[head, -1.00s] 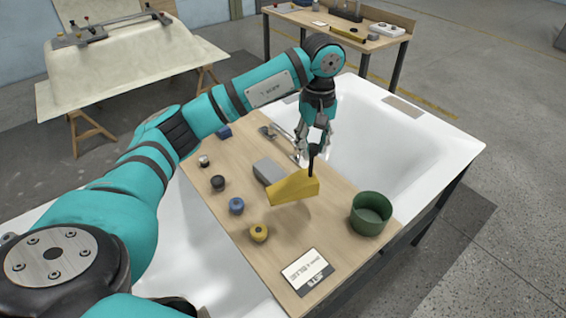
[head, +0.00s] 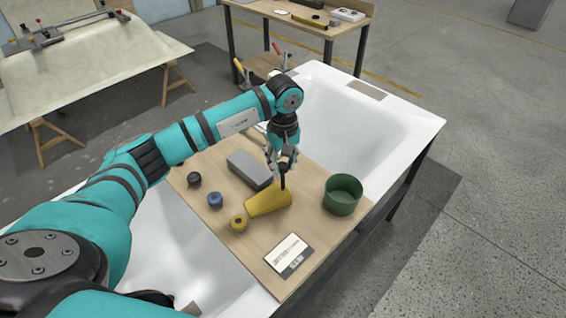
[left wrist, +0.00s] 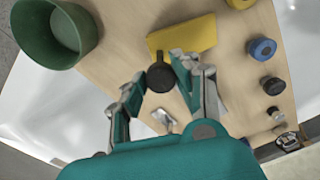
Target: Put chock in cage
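The yellow wedge-shaped chock (head: 268,200), with a black post and knob on top, is over the wooden board in front of the grey block. My left gripper (head: 283,160) points down at the post. In the left wrist view its fingers (left wrist: 160,80) sit on both sides of the black knob, close against it, and the yellow chock body (left wrist: 185,38) lies beyond. I cannot tell whether the chock's underside touches the board. An open green round container (head: 342,195) stands to its right; nothing clearly looks like a cage. My right gripper is out of view.
The board (head: 225,232) bridges a white bathtub shell (head: 405,118). Board is bare between chock and container.

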